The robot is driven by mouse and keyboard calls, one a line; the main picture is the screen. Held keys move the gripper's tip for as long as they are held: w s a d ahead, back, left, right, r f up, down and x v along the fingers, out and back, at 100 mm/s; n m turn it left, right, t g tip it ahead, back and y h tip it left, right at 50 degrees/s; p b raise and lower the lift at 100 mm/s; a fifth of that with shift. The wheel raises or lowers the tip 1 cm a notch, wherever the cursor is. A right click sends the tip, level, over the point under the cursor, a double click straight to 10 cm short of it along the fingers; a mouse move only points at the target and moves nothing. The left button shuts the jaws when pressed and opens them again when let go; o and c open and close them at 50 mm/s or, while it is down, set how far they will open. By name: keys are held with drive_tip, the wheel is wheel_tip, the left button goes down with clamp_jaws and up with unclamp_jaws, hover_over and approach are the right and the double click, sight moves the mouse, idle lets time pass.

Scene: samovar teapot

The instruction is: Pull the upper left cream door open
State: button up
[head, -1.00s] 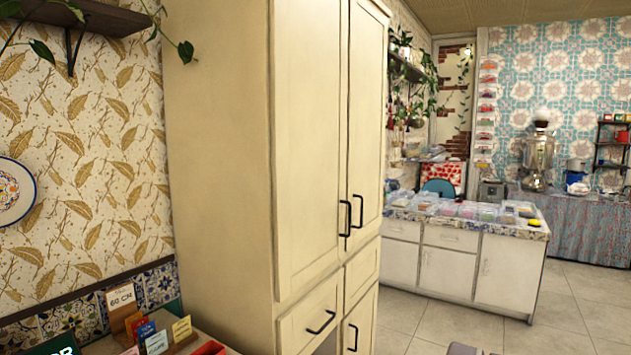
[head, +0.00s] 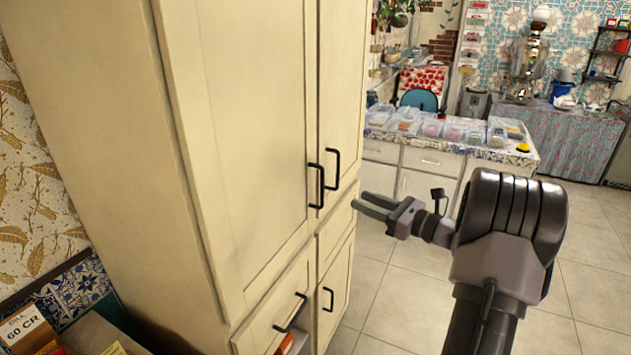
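The upper left cream door (head: 245,130) is the tall panel on the front of the cream cabinet (head: 90,130). It looks closed. Its black bar handle (head: 321,186) is upright near the door's lower right edge. The upper right door (head: 341,90), with its own black handle (head: 335,171), is beside it and also looks closed. My gripper (head: 358,198) is in front of the cabinet, to the right of both handles in the picture, pointing left towards the cabinet. Its two fingers look apart with nothing between them, and it appears clear of the handles.
Below are a drawer (head: 272,318) with a black handle and a lower right door (head: 336,290). An opening under the drawer shows something orange. A white counter (head: 430,170) with clear boxes stands behind. Tiled floor (head: 400,280) is free right of the cabinet.

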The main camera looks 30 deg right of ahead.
drive_tip(key=b, duration=0.2)
hover_over(322, 204)
drive_tip(key=shift+w+d+f, duration=0.1)
drive_tip(key=shift+w+d, duration=0.05)
drive_tip(key=shift+w, duration=0.15)
clamp_jaws()
idle(1.1)
